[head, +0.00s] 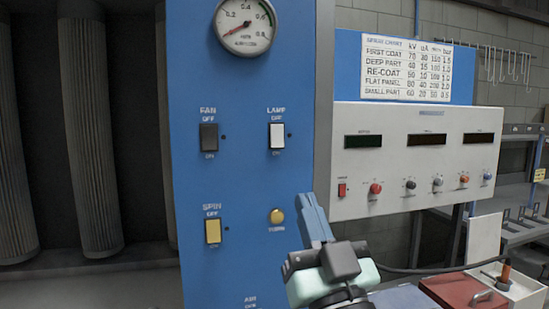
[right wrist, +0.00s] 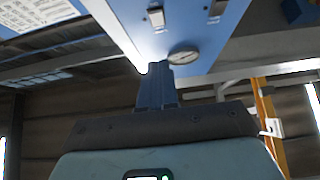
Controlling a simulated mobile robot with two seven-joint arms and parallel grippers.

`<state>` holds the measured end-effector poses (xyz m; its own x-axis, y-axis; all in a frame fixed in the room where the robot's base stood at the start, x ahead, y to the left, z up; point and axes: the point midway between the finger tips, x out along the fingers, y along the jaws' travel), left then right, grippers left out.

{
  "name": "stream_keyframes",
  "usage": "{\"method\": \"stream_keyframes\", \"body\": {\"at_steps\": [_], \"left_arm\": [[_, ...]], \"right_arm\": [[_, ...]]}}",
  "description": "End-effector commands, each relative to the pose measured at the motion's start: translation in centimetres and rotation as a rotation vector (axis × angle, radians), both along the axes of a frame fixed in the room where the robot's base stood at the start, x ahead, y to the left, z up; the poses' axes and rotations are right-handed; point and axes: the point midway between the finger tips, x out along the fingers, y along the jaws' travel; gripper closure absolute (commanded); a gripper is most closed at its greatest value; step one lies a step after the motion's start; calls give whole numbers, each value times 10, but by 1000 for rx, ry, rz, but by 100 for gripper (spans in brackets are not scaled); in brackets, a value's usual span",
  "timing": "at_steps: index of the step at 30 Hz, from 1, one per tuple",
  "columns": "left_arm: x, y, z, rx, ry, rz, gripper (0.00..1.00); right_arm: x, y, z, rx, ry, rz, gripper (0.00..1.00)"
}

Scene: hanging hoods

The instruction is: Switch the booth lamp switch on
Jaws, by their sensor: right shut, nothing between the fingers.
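The lamp switch (head: 277,136) is a white rocker on the blue panel, under the label LAMP, with OFF marked above it and ON below. It also shows near the top of the right wrist view (right wrist: 157,17). Its tilt is too small to tell. My right gripper (head: 307,200) is shut and empty, its blue fingers pointing up, below and right of the lamp switch and apart from it. The fingers show in the right wrist view (right wrist: 153,70) too. My left gripper is not in view.
The blue panel (head: 245,180) also carries a black fan switch (head: 209,137), a yellow spin switch (head: 213,231), a yellow round button (head: 277,216) and a gauge (head: 245,24). A white control box (head: 415,160) with knobs stands at right. A red box (head: 458,290) sits lower right.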

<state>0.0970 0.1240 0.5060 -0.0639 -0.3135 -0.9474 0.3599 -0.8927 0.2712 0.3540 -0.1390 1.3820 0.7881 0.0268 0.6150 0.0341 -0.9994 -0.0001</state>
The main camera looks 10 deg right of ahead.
Motion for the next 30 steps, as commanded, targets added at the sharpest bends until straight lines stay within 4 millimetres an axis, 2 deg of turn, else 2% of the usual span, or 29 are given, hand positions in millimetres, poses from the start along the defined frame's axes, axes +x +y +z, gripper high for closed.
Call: {"method": "stream_keyframes", "body": {"at_steps": [11, 16, 20, 30], "left_arm": [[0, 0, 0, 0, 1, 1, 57], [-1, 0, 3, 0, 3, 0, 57], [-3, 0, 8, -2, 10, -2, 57], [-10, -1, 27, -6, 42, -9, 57]], "right_arm": [[0, 0, 1, 0, -1, 0, 100], [7, 1, 6, 0, 0, 1, 100], [24, 2, 20, -1, -1, 1, 100], [80, 3, 64, -2, -1, -1, 100]]}}
